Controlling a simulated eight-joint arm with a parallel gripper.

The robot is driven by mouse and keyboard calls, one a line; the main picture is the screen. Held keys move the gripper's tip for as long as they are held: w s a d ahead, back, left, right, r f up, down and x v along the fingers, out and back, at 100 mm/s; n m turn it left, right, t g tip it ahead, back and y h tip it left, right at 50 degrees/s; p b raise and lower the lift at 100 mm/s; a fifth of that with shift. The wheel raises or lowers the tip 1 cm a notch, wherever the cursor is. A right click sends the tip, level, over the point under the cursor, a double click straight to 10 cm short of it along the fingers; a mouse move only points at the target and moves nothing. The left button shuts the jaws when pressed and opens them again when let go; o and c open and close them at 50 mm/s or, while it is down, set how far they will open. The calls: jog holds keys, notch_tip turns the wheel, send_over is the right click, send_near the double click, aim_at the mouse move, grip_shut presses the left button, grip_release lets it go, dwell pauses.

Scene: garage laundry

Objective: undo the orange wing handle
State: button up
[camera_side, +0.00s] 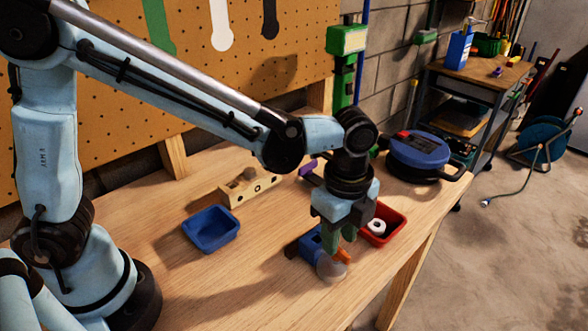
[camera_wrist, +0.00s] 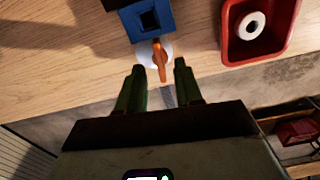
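The orange wing handle (camera_wrist: 159,60) sticks out from a blue block (camera_wrist: 148,18) with a dark square opening. A pale round disc (camera_wrist: 144,54) lies behind the handle. In the side view the handle (camera_side: 343,255) shows just under the fingers, beside the blue block (camera_side: 310,243) and the pale disc (camera_side: 331,269). My gripper (camera_wrist: 159,78) is open, its green fingers apart. In the wrist view the handle's lower end lies between the fingertips, with a gap on each side. In the side view my gripper (camera_side: 340,240) points down and partly hides the block.
A red tray (camera_side: 397,221) holding a white ring (camera_side: 377,227) stands close by on the right. A blue tray (camera_side: 211,229) and a wooden block with holes (camera_side: 249,188) stand left. A blue round device (camera_side: 419,152) is behind. The bench's front edge is near.

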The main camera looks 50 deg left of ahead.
aim_at(333, 260)
jog(key=shift+f, duration=1.1)
grip_shut()
